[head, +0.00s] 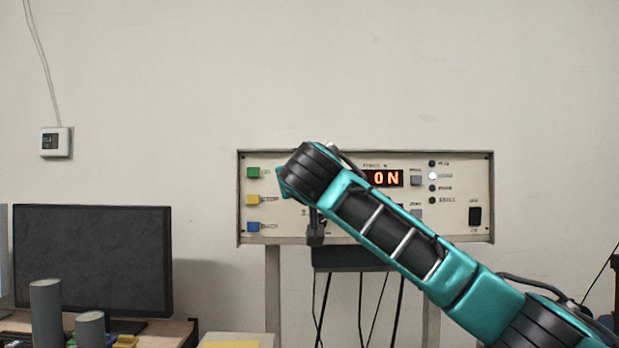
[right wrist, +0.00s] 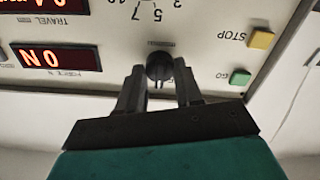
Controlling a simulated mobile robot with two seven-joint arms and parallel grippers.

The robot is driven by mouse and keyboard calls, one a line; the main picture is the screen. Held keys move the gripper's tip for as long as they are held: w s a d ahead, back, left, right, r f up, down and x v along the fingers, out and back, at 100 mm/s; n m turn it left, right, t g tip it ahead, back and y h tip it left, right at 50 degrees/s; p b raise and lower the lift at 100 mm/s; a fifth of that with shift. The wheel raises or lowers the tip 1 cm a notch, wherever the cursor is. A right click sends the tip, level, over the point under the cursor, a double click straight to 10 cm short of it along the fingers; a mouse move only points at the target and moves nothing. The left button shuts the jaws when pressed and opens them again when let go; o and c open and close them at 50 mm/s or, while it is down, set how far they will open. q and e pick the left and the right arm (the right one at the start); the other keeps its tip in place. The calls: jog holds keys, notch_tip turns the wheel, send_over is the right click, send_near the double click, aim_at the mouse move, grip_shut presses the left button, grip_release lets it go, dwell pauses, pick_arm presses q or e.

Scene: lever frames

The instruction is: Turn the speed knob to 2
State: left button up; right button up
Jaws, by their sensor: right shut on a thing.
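A cream control panel (head: 465,165) is fixed in front of the wall in the head view. My right arm crosses it and hides its middle, including the knob area. In the right wrist view the panel appears upside down. My right gripper (right wrist: 160,70) is shut on a round black knob (right wrist: 159,66), with one finger on each side. A small label beside this knob is too blurred to read. Scale numbers such as 5 and 7 (right wrist: 147,15) show near the top edge. The knob's pointer setting cannot be read. My left gripper is in neither view.
Green (head: 253,173), yellow (head: 253,200) and blue (head: 253,227) buttons line the panel's left side. A black switch (head: 475,216) is at lower right. A dark monitor (head: 92,260) stands at left. Cables hang below the panel.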

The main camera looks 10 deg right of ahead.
jog(key=m+b, duration=0.3)
jog(key=m, duration=0.6)
jog(key=shift+f, duration=0.1)
dwell(0.4)
dwell(0.5)
jog(key=o, duration=1)
jog(key=shift+o, duration=0.2)
jog(key=s+a+b, duration=0.2)
jog(key=s+b, duration=0.1)
jog(key=s, duration=0.9)
jog(key=shift+s+a, duration=0.25)
jog(key=shift+s, duration=0.1)
